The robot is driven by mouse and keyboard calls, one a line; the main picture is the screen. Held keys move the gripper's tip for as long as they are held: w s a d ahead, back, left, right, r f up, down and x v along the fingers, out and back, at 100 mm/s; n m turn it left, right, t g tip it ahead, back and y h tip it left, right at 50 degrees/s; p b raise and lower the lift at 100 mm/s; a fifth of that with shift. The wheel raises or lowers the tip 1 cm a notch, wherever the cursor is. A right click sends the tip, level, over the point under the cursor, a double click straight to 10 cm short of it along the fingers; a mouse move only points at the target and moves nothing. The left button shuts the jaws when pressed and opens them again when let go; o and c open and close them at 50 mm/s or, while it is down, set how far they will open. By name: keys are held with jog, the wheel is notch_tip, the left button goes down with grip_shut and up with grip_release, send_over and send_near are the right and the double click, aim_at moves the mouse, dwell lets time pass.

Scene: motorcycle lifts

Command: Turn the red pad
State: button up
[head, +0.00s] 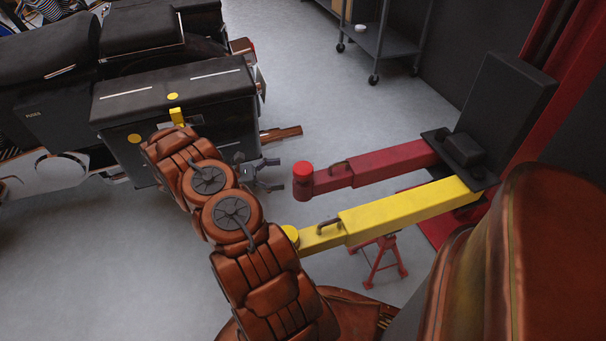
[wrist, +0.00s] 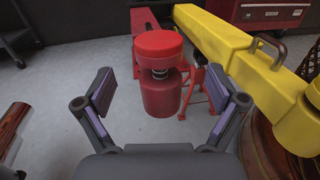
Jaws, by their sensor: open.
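The red pad (head: 303,168) is a round disc at the free end of a red lift arm (head: 385,164). In the wrist view the red pad (wrist: 158,45) sits on a short threaded stem above a red cylinder (wrist: 162,97). My gripper (head: 273,175) is open and empty, a little to the left of the pad in the head view. In the wrist view my gripper's (wrist: 161,82) two fingers stand wide apart on either side of the pad's post, with the pad ahead between them. No contact shows.
A yellow lift arm (head: 400,214) with a dark handle runs beside the red one. A red stand (head: 380,262) is under it. A black motorcycle (head: 60,70) with side cases is at the left. A grey cart (head: 385,40) stands at the back. Open floor lies between.

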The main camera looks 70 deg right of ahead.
aim_at(303, 171)
jog(key=b+x, duration=0.1)
jog(key=x, duration=0.7)
jog(key=shift+f+b, duration=0.25)
jog(key=shift+b, duration=0.15)
jog(key=c, duration=1.2)
